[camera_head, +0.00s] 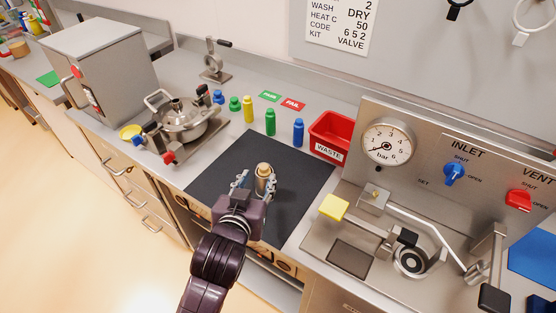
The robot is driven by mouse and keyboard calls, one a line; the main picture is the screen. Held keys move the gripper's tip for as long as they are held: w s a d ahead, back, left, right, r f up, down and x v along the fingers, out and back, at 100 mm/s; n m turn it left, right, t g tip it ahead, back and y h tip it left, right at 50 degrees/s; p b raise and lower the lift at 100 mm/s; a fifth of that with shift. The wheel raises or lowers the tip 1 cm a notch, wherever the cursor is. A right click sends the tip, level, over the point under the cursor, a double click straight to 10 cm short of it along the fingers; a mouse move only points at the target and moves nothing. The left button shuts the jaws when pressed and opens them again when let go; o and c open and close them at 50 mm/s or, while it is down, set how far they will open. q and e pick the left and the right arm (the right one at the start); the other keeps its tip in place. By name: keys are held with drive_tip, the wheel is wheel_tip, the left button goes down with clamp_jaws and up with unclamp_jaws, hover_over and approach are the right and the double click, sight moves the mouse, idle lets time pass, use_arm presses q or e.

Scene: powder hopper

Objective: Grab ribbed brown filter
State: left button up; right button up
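A small upright cylinder with a tan-brown top and a greyish body (263,171) stands on the black mat (306,176). It is the only brown-topped piece I see on the mat; ribs are too small to make out. My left gripper (256,184) reaches in from below, with its fingers apart. The left finger shows a gap to the cylinder; the right finger overlaps its lower right side. I cannot tell whether that finger touches. The gripper hides the cylinder's lower part. My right gripper is not in view.
Behind the mat stand yellow (248,109), green (270,122) and blue (298,132) bottles and a red waste bin (330,136). A metal vessel (184,120) stands left. A gauge panel (388,142) and lever fixture (410,260) stand right. The mat's left part is clear.

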sight(264, 166)
use_arm(q)
drive_tip(key=shift+w+d, duration=0.2)
drive_tip(key=shift+w, duration=0.15)
drive_tip(key=shift+w+a+f, duration=0.1)
drive_tip(key=shift+w+f, duration=0.15)
drive_tip(key=shift+w, duration=0.35)
drive_tip(key=p+x, duration=0.1)
drive_tip(key=x, duration=0.3)
drive_tip(key=shift+d+r+p, duration=0.15)
drive_tip(key=shift+d+p, duration=0.1)
drive_tip(key=shift+p, duration=0.15)
drive_tip(key=shift+w+d+f, duration=0.15)
drive_tip(key=shift+w+f, duration=0.2)
drive_tip(key=shift+w, duration=0.25)
clamp_jaws()
drive_tip(key=shift+r, duration=0.15)
